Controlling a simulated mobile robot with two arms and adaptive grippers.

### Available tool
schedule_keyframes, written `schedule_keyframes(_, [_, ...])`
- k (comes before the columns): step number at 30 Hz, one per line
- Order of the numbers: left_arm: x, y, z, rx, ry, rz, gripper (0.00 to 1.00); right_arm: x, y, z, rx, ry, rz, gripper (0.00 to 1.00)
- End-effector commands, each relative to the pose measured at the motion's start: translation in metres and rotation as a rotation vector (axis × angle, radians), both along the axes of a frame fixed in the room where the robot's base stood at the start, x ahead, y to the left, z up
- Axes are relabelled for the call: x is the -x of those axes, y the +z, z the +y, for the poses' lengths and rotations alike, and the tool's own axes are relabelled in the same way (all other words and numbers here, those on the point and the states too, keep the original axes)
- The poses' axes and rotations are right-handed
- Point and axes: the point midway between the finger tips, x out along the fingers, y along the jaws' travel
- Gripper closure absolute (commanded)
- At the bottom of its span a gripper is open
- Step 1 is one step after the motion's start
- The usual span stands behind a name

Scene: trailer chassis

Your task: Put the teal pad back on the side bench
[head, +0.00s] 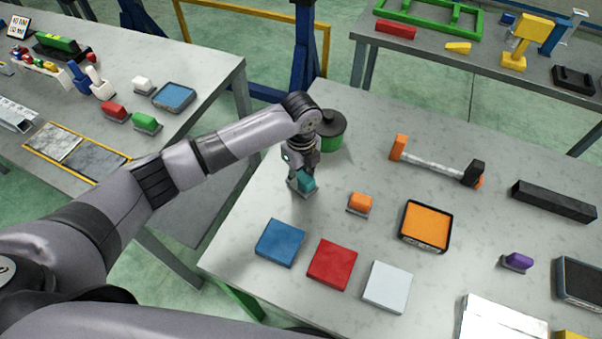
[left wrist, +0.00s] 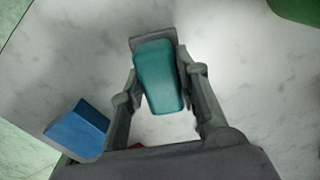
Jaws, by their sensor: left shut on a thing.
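The teal pad (head: 307,182) is a small teal block on a grey base, on or just above the marbled grey table (head: 240,238) near its left edge; I cannot tell whether it touches the table. My left gripper (head: 302,177) comes down on it from above. In the left wrist view, the left gripper (left wrist: 159,85) has a finger on each side of the teal pad (left wrist: 158,78) and is shut on it. A side bench (head: 205,58) with several small blocks stands at the left. My right gripper is not in view.
A green cylinder with a dark top (head: 331,130) stands just behind the left gripper. An orange block (head: 360,202) lies to its right. Blue (head: 280,242), red (head: 332,264) and white (head: 387,286) squares lie in front. The side bench has free room near its right edge, behind a blue-topped tray (head: 174,97).

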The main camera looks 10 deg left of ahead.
Motion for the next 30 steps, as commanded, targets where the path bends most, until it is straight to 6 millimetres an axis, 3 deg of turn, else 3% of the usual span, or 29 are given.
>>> schedule_keyframes(12, [-0.0003,-0.0076,0.0001,0.001,0.0,-0.001,1.0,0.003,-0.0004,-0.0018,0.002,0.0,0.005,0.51])
schedule_keyframes(13, [-0.0001,-0.0076,0.0002,0.001,0.0,-0.001,0.69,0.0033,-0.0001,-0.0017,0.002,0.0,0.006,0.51])
schedule_keyframes(21, [-0.0001,-0.0071,0.0002,0.001,0.0,-0.001,0.51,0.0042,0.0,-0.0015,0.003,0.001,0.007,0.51])
schedule_keyframes(30, [-0.0003,-0.0062,0.0001,0.001,0.0,-0.001,0.5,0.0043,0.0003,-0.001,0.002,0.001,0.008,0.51])
